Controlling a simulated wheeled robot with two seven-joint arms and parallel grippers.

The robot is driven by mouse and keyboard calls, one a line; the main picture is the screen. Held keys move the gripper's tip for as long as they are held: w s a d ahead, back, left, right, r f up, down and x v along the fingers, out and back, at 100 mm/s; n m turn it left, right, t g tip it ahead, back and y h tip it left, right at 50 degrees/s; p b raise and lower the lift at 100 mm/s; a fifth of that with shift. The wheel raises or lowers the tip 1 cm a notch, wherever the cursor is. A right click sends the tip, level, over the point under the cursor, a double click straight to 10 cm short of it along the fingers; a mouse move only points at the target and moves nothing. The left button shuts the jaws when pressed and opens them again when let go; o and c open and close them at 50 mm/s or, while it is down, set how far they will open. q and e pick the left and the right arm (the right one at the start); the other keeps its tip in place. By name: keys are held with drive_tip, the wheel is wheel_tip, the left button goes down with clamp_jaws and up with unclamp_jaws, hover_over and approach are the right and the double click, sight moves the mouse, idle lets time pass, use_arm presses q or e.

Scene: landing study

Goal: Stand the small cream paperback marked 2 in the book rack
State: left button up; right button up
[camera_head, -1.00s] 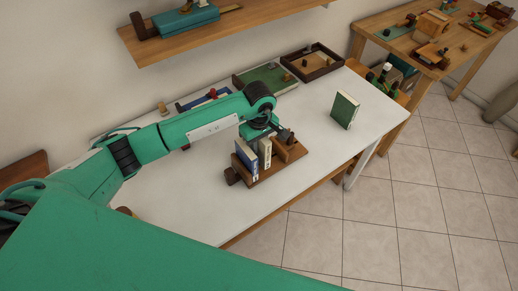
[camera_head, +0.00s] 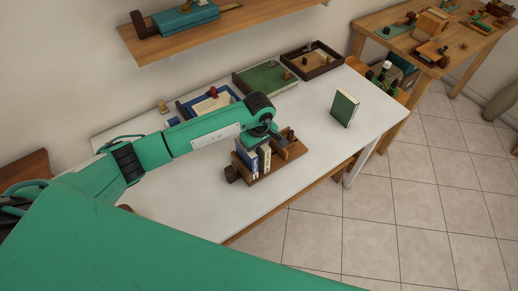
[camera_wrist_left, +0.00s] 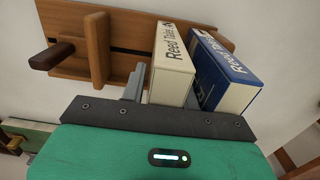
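The cream paperback (camera_head: 265,159), lettered "Reed Tales" on its spine in the left wrist view (camera_wrist_left: 171,60), is upright in the wooden book rack (camera_head: 287,150). A blue book (camera_head: 247,159) stands beside it, and also shows in the left wrist view (camera_wrist_left: 228,72). My left gripper (camera_wrist_left: 166,92) has one finger on each side of the cream book, apparently touching both faces, so it looks shut on it. The rack's wooden divider (camera_wrist_left: 97,45) is left of the fingers. The book's lower end is hidden. My right gripper is not in view.
A green book (camera_head: 344,109) stands on the white table (camera_head: 325,135) to the right of the rack. Behind are a green tray (camera_head: 262,80), a dark-rimmed tray (camera_head: 312,62) and a blue tray (camera_head: 190,110). A shelf (camera_head: 150,50) hangs above.

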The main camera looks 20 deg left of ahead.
use_arm(q)
drive_tip(key=shift+r, duration=0.55)
wheel_tip(320, 180, up, 11)
drive_tip(key=b, duration=0.3)
drive_tip(key=shift+r, duration=0.1)
